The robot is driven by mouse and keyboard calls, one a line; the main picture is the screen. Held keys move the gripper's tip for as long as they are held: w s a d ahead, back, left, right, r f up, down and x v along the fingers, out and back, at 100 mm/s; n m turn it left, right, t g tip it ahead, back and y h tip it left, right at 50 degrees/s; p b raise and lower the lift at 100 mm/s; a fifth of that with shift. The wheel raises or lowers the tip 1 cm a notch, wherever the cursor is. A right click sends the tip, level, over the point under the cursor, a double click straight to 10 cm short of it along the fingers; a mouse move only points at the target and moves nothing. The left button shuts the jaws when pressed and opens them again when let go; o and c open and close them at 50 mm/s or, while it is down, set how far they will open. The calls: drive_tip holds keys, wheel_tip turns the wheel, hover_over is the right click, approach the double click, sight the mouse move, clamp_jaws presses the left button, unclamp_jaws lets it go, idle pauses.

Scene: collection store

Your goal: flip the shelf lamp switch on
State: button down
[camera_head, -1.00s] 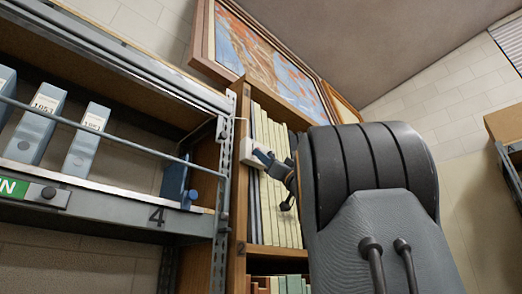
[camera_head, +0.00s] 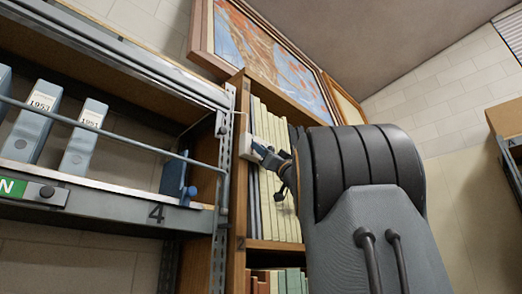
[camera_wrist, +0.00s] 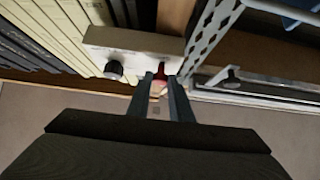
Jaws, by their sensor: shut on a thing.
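A pale switch box (camera_wrist: 135,42) is fixed to the upright of the wooden bookcase; it also shows in the head view (camera_head: 245,146). It carries a round black knob (camera_wrist: 114,69) and a red switch lever (camera_wrist: 161,71). My gripper (camera_wrist: 160,84) has its two fingers closed around the red lever, with the black knob to the left, apart from the fingers. In the head view my gripper (camera_head: 258,151) is right against the box, and its fingers hide the lever. No lamp can be made out.
The metal rack (camera_head: 120,212) with blue-grey boxes (camera_head: 84,138) and a rail stands left of the bookcase (camera_head: 239,205). Its perforated upright (camera_wrist: 212,32) is close to the right finger. Pale book spines (camera_wrist: 50,32) are left of the box. A framed picture (camera_head: 262,55) hangs above.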

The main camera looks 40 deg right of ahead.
drive_tip(key=shift+r, duration=0.1)
drive_tip(key=shift+s+r+p, duration=0.1)
drive_tip(key=shift+r+p, duration=1.2)
drive_tip(key=shift+r, duration=0.3)
drive_tip(key=c, duration=1.6)
unclamp_jaws()
drive_tip(key=shift+f, duration=0.1)
drive_tip(key=b+v, duration=0.4)
drive_tip(key=v, duration=0.3)
drive_tip(key=shift+s+d+f+b, duration=0.1)
drive_tip(key=shift+s+f+b, duration=0.1)
drive_tip(key=shift+b, duration=0.1)
